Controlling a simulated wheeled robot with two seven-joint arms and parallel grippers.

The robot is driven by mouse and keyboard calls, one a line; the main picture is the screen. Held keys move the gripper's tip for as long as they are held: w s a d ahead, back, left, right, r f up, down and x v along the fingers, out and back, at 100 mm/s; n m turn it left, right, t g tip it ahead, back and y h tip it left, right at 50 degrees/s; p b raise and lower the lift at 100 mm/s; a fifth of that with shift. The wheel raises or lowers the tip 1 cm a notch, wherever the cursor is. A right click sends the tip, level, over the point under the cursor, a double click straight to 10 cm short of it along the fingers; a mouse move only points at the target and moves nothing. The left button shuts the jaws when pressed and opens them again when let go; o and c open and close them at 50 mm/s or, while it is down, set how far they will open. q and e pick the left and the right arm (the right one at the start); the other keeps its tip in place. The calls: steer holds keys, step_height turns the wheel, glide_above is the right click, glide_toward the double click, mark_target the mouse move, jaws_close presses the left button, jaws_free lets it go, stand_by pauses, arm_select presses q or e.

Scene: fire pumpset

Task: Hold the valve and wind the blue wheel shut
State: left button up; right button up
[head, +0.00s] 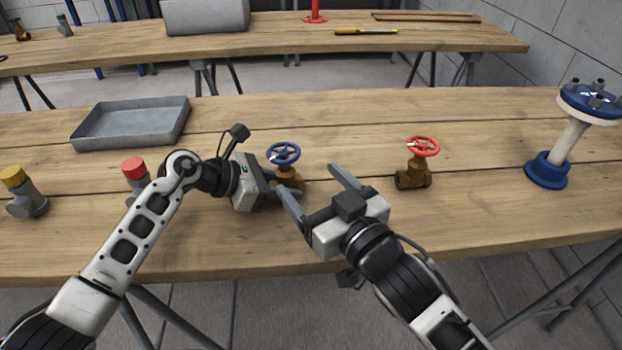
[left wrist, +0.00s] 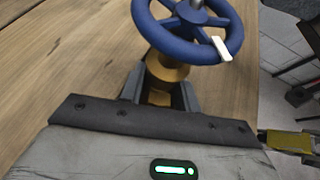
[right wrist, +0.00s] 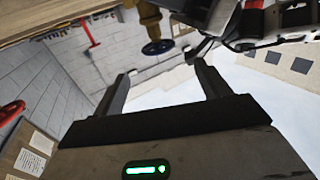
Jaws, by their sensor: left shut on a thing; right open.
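The brass valve with the blue wheel (head: 283,153) stands upright on the near table, left of centre. My left gripper (head: 283,187) is shut on its brass body, below the wheel. In the left wrist view the blue wheel (left wrist: 190,30) has a white mark on its rim, and the brass body (left wrist: 163,75) sits between the fingers. My right gripper (head: 318,188) is open and empty, just right of the valve and apart from the wheel. In the right wrist view the blue wheel (right wrist: 158,47) shows beyond the open fingers (right wrist: 160,88).
A brass valve with a red wheel (head: 414,165) stands to the right. A blue-and-white flanged pipe (head: 570,140) stands at the far right. A grey tray (head: 133,139) lies back left.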

mark_target(285, 152)
steer(key=a+r+n+g+y, duration=0.4)
steer(key=a+r+n+y, duration=0.1)
steer(key=a+y, duration=0.1)
steer(key=w+d+r+g, duration=0.2)
steer(key=w+d, duration=0.4)
steer(key=shift+n, duration=0.4)
step_height(285, 152, down, 7)
steer(key=shift+d+r, duration=0.1)
steer(key=shift+d, duration=0.05)
steer(key=x, duration=0.6)
steer(key=shift+s, duration=0.1)
steer(key=shift+x, duration=0.85)
